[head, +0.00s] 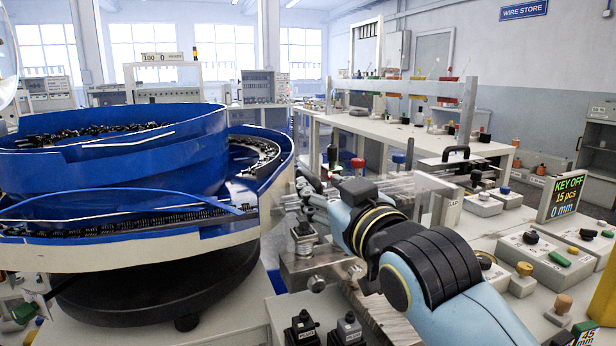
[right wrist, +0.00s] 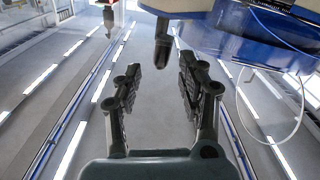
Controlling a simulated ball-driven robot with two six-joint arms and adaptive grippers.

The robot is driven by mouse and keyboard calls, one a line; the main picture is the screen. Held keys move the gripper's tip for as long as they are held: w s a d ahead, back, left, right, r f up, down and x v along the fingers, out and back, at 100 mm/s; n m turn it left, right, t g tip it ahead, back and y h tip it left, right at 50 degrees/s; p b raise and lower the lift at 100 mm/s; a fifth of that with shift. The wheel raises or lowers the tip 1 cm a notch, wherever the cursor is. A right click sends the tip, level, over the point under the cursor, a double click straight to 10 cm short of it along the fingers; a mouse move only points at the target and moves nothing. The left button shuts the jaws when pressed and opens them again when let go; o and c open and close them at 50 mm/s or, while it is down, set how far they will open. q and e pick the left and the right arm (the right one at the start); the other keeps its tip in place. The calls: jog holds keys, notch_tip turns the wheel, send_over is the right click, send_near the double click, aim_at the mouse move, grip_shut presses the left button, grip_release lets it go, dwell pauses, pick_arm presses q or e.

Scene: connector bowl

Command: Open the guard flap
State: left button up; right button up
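A clear panel (head: 398,184), which looks like the guard flap, shows in the head view just behind my right wrist. My arm hides part of it, and I cannot tell its angle or hinge. My right gripper (head: 308,188) is left of the panel, beside the blue bowl feeder and above a metal fixture. In the right wrist view the right gripper's (right wrist: 158,85) two dark fingers are spread, with nothing held between them. A dark rounded post (right wrist: 162,48) shows beyond the fingertips. My left gripper is not in view.
The blue bowl feeder (head: 110,160) fills the left side, its track full of small dark parts. A metal block (head: 310,268) and black connectors (head: 302,328) sit below my gripper. A display (head: 562,197) reading KEY OFF and switch boxes (head: 530,248) stand at right.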

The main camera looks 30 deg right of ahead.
jog(key=w, duration=0.6)
jog(key=shift+w+d, duration=0.4)
jog(key=shift+c, duration=0.4)
grip_shut()
